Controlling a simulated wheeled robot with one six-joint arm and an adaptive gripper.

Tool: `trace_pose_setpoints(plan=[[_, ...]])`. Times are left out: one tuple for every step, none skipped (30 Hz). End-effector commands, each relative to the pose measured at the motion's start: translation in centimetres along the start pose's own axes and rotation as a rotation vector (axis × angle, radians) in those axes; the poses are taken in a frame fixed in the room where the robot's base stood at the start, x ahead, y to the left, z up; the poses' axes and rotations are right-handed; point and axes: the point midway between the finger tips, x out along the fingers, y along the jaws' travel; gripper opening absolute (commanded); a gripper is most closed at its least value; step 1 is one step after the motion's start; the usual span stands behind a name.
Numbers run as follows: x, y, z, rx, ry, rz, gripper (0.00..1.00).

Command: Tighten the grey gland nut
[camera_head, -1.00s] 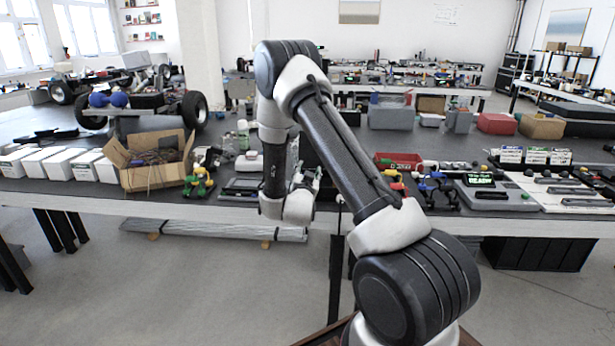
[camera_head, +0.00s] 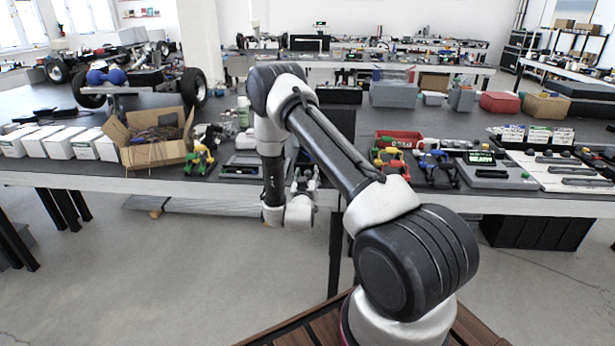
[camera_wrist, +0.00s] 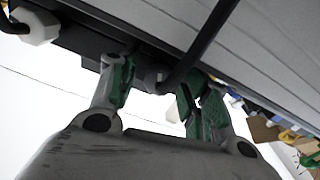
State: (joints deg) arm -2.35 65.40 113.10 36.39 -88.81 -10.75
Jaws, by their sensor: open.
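In the wrist view, a small grey nut (camera_wrist: 151,78) sits between my gripper's (camera_wrist: 157,82) two green-padded fingers, at the lower end of a black cable (camera_wrist: 205,42). It looks like the grey gland nut, on the edge of a dark panel (camera_wrist: 85,42). The fingers are apart, one on each side of it; contact is not clear. A white nut (camera_wrist: 36,25) with another black cable is at the upper left. In the head view, my gripper (camera_head: 306,180) is by the bench's front edge, and the nut cannot be made out.
The long dark bench (camera_head: 350,193) holds an open cardboard box (camera_head: 155,154), white boxes (camera_head: 63,142), a red tray (camera_head: 399,139) and a grey device with a green display (camera_head: 497,174). A wheeled chassis (camera_head: 140,84) stands at back left. The floor before the bench is clear.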

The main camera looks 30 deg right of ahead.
Motion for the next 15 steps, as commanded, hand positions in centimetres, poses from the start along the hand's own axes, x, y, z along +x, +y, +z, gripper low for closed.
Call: trace_pose_setpoints(plan=[[0.19, 0.02, 0.00, 0.000, 0.000, 0.000, 0.47], [0.25, 0.02, -0.01, 0.000, 0.000, 0.000, 0.47], [0.29, 0.02, 0.00, -0.001, 0.000, 0.000, 0.47], [0.30, 0.02, -0.01, -0.001, 0.000, 0.000, 0.47], [0.29, 0.01, -0.01, -0.001, 0.000, 0.000, 0.47], [0.29, 0.01, -0.01, 0.000, 0.000, 0.000, 0.47], [0.28, 0.01, -0.01, 0.000, 0.000, 0.000, 0.47], [0.28, 0.01, -0.01, 0.000, 0.000, 0.000, 0.47], [0.28, 0.01, -0.01, 0.000, 0.000, 0.000, 0.42], [0.28, 0.01, -0.01, 0.000, 0.000, 0.000, 0.36], [0.27, 0.01, -0.01, 0.000, 0.000, 0.000, 0.31], [0.27, 0.02, -0.01, 0.000, 0.000, 0.000, 0.24], [0.27, 0.01, -0.01, 0.000, 0.000, 0.000, 0.18], [0.27, 0.02, -0.01, 0.000, 0.000, 0.000, 0.13], [0.27, 0.01, -0.01, 0.000, 0.000, 0.000, 0.05]])
